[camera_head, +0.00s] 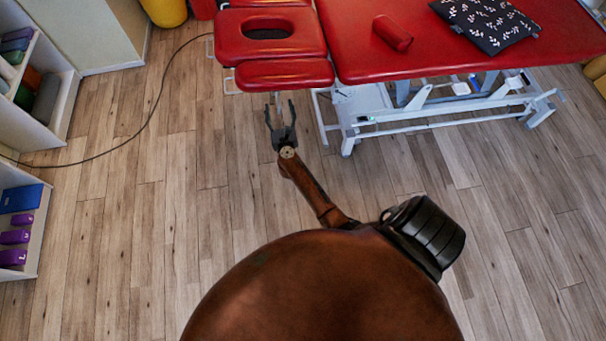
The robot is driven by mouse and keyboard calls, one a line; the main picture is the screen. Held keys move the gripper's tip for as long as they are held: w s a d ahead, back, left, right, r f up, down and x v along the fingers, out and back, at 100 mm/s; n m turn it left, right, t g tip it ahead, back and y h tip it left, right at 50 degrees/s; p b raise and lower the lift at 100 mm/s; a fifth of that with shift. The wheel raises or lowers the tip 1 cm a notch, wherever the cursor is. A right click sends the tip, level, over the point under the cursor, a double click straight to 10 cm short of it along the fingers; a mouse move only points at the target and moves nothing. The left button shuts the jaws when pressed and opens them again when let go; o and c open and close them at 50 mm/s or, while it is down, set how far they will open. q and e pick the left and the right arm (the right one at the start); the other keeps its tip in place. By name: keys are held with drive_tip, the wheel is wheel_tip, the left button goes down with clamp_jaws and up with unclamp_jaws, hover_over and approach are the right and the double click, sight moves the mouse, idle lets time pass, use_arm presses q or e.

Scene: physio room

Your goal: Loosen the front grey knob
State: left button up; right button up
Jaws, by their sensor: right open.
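The red treatment table (470,62) stands at the top of the head view, with a red headrest section (285,73) at its left end. I cannot make out the front grey knob; it may be hidden under the headrest or too small to tell. My right gripper (280,105) is open, its two dark fingers pointing toward the near edge of the headrest. A thin grey bar shows between the fingers, below the headrest edge; I cannot tell whether they touch it. My left gripper is out of view.
The table's white frame (440,115) stands right of my right gripper. A dark cable (150,112) runs across the wooden floor at left. Shelves (32,240) line the left edge. A red roll (392,33) and a patterned cushion (486,22) lie on the table.

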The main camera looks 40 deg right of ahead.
drive_tip(key=shift+d+f+m+b, duration=0.1)
drive_tip(key=shift+f+m+b, duration=0.3)
drive_tip(key=shift+m, duration=0.7)
drive_tip(key=p+v, duration=0.2)
drive_tip(key=v, duration=0.6)
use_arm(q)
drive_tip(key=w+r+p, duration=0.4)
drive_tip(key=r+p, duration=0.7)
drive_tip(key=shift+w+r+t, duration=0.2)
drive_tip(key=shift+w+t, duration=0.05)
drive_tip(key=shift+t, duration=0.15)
use_arm(e)
drive_tip(key=s+a+f+n+g+y, duration=0.2)
drive_tip(key=s+a+f+n+y, duration=0.2)
drive_tip(key=s+f+n, duration=0.7)
drive_tip(key=s+a+f+n+g+y, duration=0.3)
drive_tip(key=s+f+n, duration=0.8)
drive_tip(key=n, duration=0.7)
drive_tip(key=shift+s+a+f+y, duration=0.3)
drive_tip(key=shift+s+a+y, duration=0.4)
drive_tip(key=shift+a+y, duration=0.25)
